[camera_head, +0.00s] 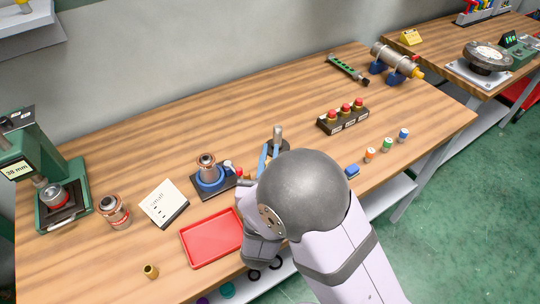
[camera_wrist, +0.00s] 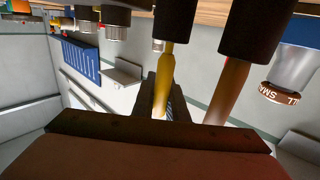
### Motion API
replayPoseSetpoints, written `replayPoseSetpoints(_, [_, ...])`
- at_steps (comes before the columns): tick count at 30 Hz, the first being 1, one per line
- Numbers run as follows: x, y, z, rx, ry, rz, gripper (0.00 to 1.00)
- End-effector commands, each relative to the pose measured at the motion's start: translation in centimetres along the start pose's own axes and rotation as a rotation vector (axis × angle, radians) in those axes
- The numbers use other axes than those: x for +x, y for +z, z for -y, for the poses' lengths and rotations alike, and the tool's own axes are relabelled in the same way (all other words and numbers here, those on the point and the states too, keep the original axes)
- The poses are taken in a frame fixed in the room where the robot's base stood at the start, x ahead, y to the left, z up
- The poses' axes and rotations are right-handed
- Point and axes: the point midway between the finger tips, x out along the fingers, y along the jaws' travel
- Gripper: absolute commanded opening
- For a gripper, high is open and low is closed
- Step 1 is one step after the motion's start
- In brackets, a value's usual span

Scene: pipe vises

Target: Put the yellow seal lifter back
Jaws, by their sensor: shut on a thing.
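In the wrist view my gripper (camera_wrist: 160,100) shows as dark fingers beyond a broad brown block along the bottom edge. It is shut on the yellow seal lifter (camera_wrist: 165,68), whose yellow shaft runs between the fingers up to a black handle. A second tool (camera_wrist: 228,88) with an orange-brown shaft and black handle is beside it on the right, apart from the fingers. In the head view my large grey arm joint hides the gripper and the lifter. Blue bars and a grey upright cylinder (camera_head: 277,133) show just behind that joint.
A red tray (camera_head: 190,252), a blue-ringed stand (camera_head: 210,180) holding a metal cylinder, a white card (camera_head: 163,203) and a green press (camera_head: 75,185) stand left of my arm. A red-topped block (camera_head: 343,118) and several small bottles (camera_head: 387,144) are right. The bench's back middle is clear.

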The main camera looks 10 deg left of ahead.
Motion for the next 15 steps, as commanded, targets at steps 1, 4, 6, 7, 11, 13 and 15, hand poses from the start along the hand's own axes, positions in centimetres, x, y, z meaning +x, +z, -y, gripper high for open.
replayPoseSetpoints(1, [-0.01,0.33,0.00,-0.002,0.000,0.000,0.00])
replayPoseSetpoints(4, [-0.01,0.51,0.00,0.000,0.000,-0.002,0.00])
replayPoseSetpoints(6, [-0.01,0.51,0.00,0.000,0.000,-0.002,0.00])
replayPoseSetpoints(7, [-0.01,0.51,0.00,0.000,0.000,-0.002,0.00])
replayPoseSetpoints(11, [-0.01,0.52,-0.01,0.000,0.000,-0.001,0.00])
replayPoseSetpoints(13, [-0.01,0.67,-0.01,0.000,0.000,-0.001,0.00])
replayPoseSetpoints(15, [-0.01,0.92,-0.01,0.000,0.000,-0.001,0.00])
